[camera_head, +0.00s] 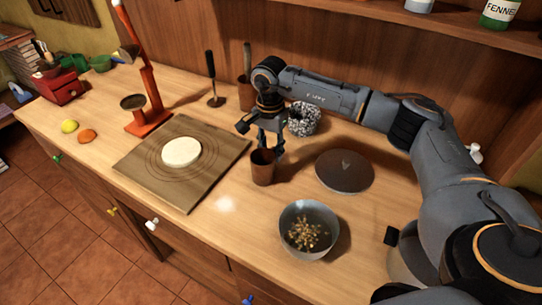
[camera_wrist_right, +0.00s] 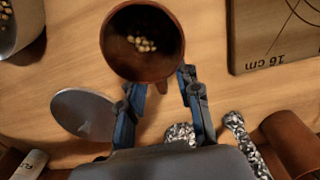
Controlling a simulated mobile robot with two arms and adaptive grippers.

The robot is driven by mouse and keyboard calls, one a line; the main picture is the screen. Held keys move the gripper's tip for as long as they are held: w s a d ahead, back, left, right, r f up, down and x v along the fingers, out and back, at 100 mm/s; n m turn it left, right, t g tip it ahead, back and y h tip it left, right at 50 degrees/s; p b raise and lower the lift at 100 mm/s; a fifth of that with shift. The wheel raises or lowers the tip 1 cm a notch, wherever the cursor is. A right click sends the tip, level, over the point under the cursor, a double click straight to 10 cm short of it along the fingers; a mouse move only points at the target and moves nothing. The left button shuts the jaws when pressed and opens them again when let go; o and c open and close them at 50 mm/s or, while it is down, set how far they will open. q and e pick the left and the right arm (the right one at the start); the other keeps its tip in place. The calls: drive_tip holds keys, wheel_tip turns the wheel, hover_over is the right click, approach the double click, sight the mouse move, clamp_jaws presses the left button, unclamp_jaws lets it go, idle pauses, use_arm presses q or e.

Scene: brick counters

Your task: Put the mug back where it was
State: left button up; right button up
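The brown mug (camera_head: 262,167) stands upright on the wooden counter, between the cutting board and the dark round disc. In the right wrist view the mug (camera_wrist_right: 116,38) is seen from above, with several small pale pieces inside. My right gripper (camera_head: 266,142) is pointed down just behind the mug. In the wrist view its two fingers (camera_wrist_right: 158,84) are spread apart close to the mug's near side, and nothing is clearly clamped between them. Whether a fingertip touches the mug cannot be told. My left gripper is not in view.
A metal bowl (camera_head: 291,218) with small yellow pieces stands in front. The cutting board (camera_head: 205,172) carries round dough (camera_head: 181,152). A dark disc (camera_head: 345,171), a speckled mortar (camera_head: 303,118) and a utensil cup (camera_head: 246,93) are nearby. A red scale stand (camera_head: 150,88) is farther left.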

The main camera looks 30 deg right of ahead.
wheel_tip(320, 180, up, 10)
drive_tip(key=shift+w+f+b, duration=0.1)
drive_tip(key=shift+f+b, duration=0.1)
drive_tip(key=shift+b, duration=0.7)
